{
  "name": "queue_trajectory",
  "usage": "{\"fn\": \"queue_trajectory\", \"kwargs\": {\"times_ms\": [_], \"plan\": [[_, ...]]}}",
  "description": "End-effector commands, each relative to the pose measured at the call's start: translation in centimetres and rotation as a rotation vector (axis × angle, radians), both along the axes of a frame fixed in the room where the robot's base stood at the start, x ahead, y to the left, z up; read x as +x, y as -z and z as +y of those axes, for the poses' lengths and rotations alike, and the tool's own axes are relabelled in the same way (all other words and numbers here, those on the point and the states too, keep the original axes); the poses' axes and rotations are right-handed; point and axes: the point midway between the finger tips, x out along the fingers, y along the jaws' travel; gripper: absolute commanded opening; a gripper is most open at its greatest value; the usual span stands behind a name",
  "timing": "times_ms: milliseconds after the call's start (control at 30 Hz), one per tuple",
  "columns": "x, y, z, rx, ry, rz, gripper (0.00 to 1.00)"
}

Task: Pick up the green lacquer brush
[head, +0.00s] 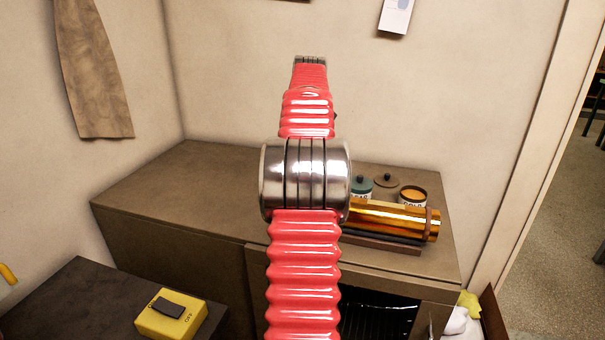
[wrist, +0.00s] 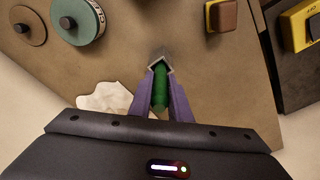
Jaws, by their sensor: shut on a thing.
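My gripper (wrist: 160,70) has two purple fingers and is shut on the green lacquer brush (wrist: 160,88). The brush shows in the wrist view as a dark green rounded length between the fingers. Its bristles cannot be made out. The brown cabinet top (wrist: 190,82) lies behind it; I cannot tell how far the brush is above it. In the head view my red arm covers the gripper and the brush.
A yellow switch box (head: 170,318) sits on the dark bench (head: 75,300). The cabinet's left top is clear. A pale crumpled patch (wrist: 104,97) shows beside my fingers.

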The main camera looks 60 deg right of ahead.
Motion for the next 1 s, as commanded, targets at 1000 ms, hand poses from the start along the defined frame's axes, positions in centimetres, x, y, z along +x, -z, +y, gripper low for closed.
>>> {"fn": "queue_trajectory", "kwargs": {"times_ms": [1000], "plan": [[0.0,-8.7,-0.1,-0.001,0.0,-0.001,0.0]]}}
